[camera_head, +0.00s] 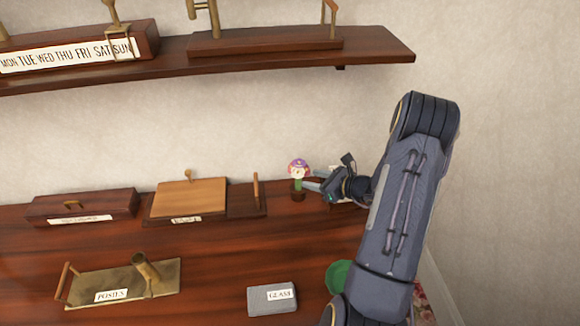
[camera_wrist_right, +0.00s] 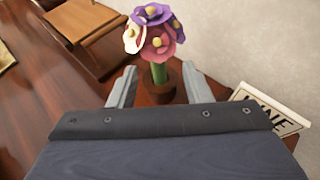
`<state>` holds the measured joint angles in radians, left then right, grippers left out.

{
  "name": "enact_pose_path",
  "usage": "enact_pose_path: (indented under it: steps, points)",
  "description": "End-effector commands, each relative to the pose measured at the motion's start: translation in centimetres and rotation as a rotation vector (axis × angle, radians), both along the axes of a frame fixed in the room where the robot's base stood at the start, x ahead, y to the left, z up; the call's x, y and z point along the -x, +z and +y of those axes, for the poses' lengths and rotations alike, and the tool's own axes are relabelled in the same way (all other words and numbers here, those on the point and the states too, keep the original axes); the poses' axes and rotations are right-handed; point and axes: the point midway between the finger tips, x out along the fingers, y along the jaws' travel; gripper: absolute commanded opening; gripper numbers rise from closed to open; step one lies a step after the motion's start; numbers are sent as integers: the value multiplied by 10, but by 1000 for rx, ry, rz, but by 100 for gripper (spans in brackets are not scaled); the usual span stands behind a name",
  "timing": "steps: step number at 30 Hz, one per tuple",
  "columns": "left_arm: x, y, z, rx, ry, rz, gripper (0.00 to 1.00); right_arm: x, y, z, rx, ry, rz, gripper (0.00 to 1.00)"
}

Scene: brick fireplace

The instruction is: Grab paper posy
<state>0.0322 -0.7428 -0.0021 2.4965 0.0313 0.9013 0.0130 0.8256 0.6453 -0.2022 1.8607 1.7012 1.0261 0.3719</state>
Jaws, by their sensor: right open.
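The paper posy (camera_head: 298,172) stands upright at the back right of the wooden table, with purple, pink and white blooms on a green stem in a small brown base. In the right wrist view the posy (camera_wrist_right: 157,38) is just beyond the fingertips, its stem roughly between them. My right gripper (camera_head: 311,181) is open and empty, beside the posy on its right. In the right wrist view its two grey fingers (camera_wrist_right: 158,80) are spread apart. My left gripper is not in view.
A wooden box with a tan lid (camera_head: 188,197) stands left of the posy. A white lettered sign (camera_wrist_right: 272,112) stands right of the gripper. A grey GLASS block (camera_head: 272,299), a brass POSIES tray (camera_head: 168,274) and a green round thing (camera_head: 340,276) lie nearer. A shelf (camera_head: 375,49) hangs above.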

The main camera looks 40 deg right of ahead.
Motion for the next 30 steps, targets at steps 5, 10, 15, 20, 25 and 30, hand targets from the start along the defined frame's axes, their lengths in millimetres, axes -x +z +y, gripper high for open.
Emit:
enact_pose_path:
  steps: [5,10,15,20,25,30]
  points:
    - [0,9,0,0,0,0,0,-19,-5,8,-1,5,-1,45]
    - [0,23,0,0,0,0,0,-42,-12,17,-1,7,-1,45]
    - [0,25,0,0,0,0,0,-57,-21,20,2,5,-1,45]
    - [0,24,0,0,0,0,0,-59,-22,20,2,4,-2,45]
    - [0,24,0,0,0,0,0,-59,-22,21,2,5,-2,33]
    - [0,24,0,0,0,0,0,-58,-22,21,2,5,-2,11]
